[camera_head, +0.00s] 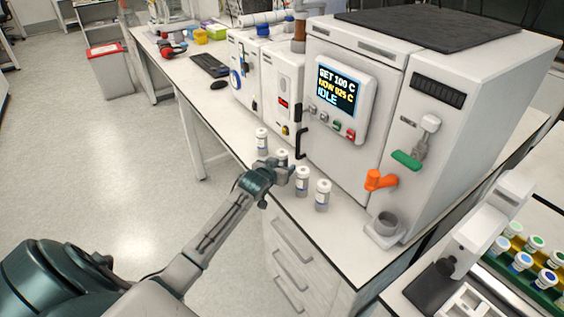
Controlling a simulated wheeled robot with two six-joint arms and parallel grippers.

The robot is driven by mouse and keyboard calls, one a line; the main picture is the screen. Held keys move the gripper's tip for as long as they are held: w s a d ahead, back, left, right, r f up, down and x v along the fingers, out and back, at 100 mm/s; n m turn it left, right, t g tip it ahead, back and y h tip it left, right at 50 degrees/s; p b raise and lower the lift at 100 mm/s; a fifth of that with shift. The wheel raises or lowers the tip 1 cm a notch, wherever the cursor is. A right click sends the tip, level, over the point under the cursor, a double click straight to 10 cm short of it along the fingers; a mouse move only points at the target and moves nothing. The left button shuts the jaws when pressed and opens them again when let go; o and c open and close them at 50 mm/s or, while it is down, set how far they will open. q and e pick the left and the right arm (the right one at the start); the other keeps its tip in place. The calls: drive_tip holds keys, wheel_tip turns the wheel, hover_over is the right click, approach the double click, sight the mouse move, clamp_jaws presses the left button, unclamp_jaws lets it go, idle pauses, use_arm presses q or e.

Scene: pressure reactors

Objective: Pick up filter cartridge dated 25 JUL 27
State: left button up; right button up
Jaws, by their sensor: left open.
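Several small white cylindrical cartridges stand upright in a row near the bench's front edge. The farthest cartridge (262,142) is clear of my gripper. A second cartridge (282,155) shows only its upper part, behind my left gripper (284,170). A third cartridge (302,181) and the nearest cartridge (322,195) stand to the right of the gripper. My left gripper is open, with its fingers at the second cartridge; I cannot tell whether they touch it. The date labels are too small to read. My right gripper is not in view.
The white bench (345,215) carries a large reactor cabinet (355,100) close behind the cartridges. An orange valve handle (378,180) and a small grey cup-like fitting (386,224) stick out at right. A rack of capped vials (530,262) lies at lower right.

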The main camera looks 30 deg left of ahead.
use_arm(q)
drive_tip(key=shift+x, duration=0.85)
drive_tip(key=c, duration=1.3)
drive_tip(key=shift+r, duration=0.15)
